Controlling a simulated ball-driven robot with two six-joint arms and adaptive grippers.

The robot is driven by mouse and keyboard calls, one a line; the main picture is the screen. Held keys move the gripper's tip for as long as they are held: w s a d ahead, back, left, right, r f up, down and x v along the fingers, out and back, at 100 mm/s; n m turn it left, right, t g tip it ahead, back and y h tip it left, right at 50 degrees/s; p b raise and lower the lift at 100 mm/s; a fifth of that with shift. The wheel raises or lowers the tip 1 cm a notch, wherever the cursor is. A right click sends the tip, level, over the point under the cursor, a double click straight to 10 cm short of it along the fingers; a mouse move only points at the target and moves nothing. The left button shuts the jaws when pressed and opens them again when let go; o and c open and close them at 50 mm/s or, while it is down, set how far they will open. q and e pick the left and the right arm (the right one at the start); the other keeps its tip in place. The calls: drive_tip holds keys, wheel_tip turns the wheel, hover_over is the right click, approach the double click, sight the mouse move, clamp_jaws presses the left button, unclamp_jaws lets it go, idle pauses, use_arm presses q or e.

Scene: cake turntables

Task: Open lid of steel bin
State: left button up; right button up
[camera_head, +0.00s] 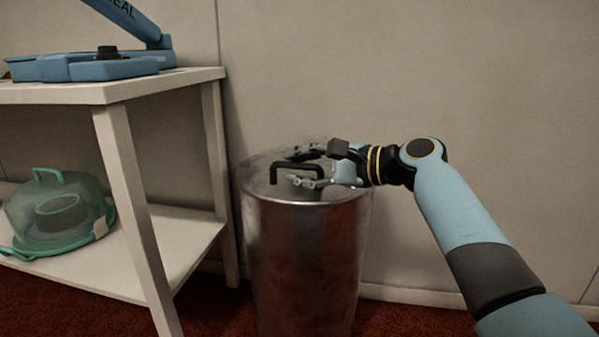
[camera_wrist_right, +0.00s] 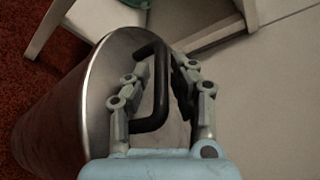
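The steel bin (camera_head: 303,255) stands on the floor against the wall in the head view, its round lid (camera_head: 258,185) on top. A black bar handle (camera_head: 283,166) rises from the lid. My right gripper (camera_head: 301,169) reaches in from the right, low over the lid. Its fingers are apart, one on each side of the handle. In the right wrist view the handle (camera_wrist_right: 160,95) lies between the spread fingers (camera_wrist_right: 164,62), with gaps showing beside it. The lid sits flat on the bin. My left gripper is out of view.
A white shelf table (camera_head: 115,92) stands left of the bin, close to it, with a blue device (camera_head: 90,66) on top. A green-lidded cake carrier (camera_head: 62,210) sits on its lower shelf. The wall (camera_head: 480,90) is close behind the bin. Red carpet covers the floor.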

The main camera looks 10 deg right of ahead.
drive_tip(key=shift+a, duration=0.1)
clamp_jaws()
idle(0.3)
drive_tip(key=shift+r, duration=0.1)
